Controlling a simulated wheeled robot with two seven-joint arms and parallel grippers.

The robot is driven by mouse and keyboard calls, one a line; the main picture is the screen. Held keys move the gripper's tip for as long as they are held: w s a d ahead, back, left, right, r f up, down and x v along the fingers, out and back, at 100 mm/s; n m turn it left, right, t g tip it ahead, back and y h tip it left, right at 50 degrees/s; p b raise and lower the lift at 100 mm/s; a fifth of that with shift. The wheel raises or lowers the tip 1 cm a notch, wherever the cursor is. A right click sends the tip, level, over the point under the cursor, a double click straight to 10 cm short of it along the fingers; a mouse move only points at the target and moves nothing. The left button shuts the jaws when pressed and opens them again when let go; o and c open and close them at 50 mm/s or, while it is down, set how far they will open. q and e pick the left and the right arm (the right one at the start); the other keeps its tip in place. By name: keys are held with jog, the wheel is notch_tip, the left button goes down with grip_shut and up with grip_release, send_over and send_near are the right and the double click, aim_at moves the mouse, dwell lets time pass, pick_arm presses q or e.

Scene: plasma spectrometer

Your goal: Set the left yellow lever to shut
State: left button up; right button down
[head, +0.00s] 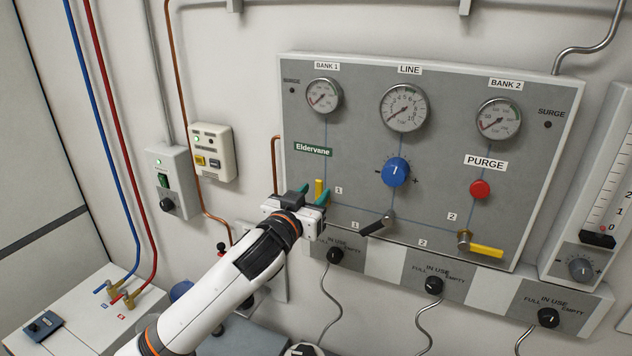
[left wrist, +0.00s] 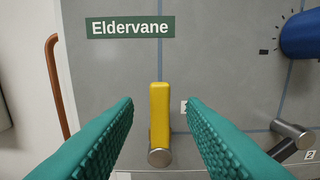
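The left yellow lever (head: 319,189) is on the grey panel below the green Eldervane label. It stands upright, in line with the pipe line drawn on the panel. In the left wrist view the yellow lever (left wrist: 159,115) points up from its round metal pivot (left wrist: 160,157). My left gripper (head: 314,194) is at the lever, its teal fingers open on either side. In the left wrist view there is a gap between the lever and each finger (left wrist: 160,130). The right yellow lever (head: 487,251) lies nearly horizontal, pointing right. My right gripper is not in view.
A black lever (head: 378,226) is right of my left gripper. A blue knob (head: 395,172) and a red purge button (head: 480,189) are on the same panel (head: 440,215). Three gauges line its top. A copper pipe (head: 275,165) runs beside its left edge.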

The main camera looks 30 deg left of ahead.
pick_arm(q)
jog(key=shift+w+a, duration=0.1)
jog(key=shift+w, duration=0.9)
grip_shut()
